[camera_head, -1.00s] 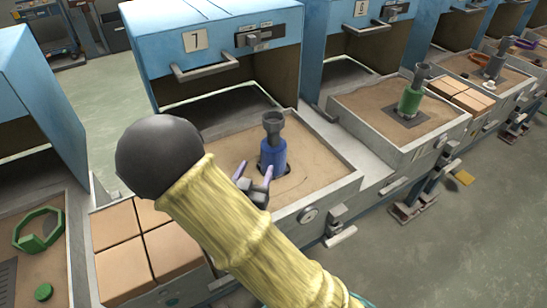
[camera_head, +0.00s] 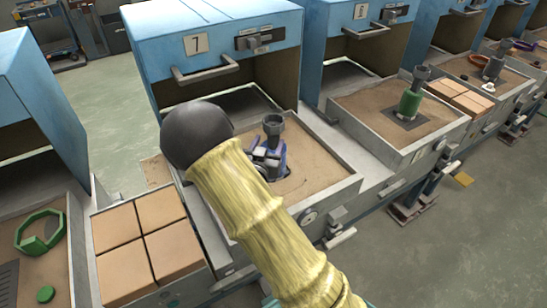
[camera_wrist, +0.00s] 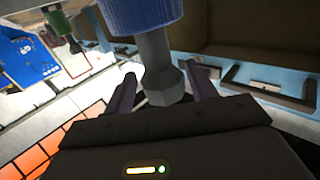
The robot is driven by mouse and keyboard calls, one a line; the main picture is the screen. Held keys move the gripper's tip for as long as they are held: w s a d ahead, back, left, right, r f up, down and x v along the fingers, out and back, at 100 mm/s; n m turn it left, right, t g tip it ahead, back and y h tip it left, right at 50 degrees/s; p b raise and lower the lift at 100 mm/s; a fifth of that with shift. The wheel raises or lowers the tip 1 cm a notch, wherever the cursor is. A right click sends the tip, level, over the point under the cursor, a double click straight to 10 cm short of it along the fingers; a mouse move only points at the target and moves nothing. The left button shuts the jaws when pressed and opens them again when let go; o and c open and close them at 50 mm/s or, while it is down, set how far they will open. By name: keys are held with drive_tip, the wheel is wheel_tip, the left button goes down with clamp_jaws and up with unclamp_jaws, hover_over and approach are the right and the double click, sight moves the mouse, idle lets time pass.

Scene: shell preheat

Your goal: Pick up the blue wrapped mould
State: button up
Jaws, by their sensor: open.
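Contact is not visible.
The sand tray (camera_head: 335,188) has a raised grey rim around the mould. Tan blocks (camera_head: 122,227) fill a tray to the left. A green wrapped mould (camera_head: 409,104) stands in the tray to the right. The blue furnace (camera_head: 215,45) opens right behind the mould.

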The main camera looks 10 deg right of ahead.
sight(272, 138)
drive_tip(key=shift+f+x, duration=0.1)
drive_tip(key=shift+x, duration=1.2)
drive_tip(key=shift+f+x, duration=0.15)
drive_tip(key=shift+x, duration=1.15)
drive_tip(key=shift+s+d, duration=0.1)
drive_tip(key=shift+p, duration=0.3)
clamp_jaws()
